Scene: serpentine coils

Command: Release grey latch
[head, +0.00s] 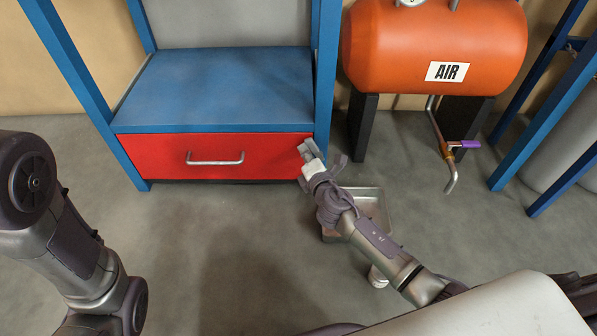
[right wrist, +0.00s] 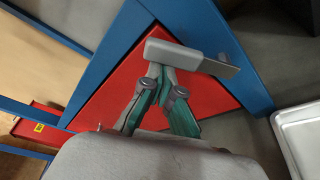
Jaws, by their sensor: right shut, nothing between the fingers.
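The grey latch (head: 307,147) sits at the right end of the red drawer (head: 215,155), by the blue right post. In the right wrist view the latch (right wrist: 188,54) is a grey block with a flat plate reaching right, lying across the red front (right wrist: 110,105). My right gripper (head: 313,163) is at the latch. In the right wrist view its green-sided fingers (right wrist: 163,78) are shut, with their tips against or just under the block; I cannot tell if they touch. Nothing is between them. My left arm shows at the left; its gripper is out of view.
The drawer has a metal handle (head: 214,159) and sits under a blue shelf (head: 215,88). A metal tray (head: 378,205) lies on the floor beside my right forearm. An orange air tank (head: 432,40) and a pipe with a purple valve lever (head: 467,144) stand right. The floor before the drawer is clear.

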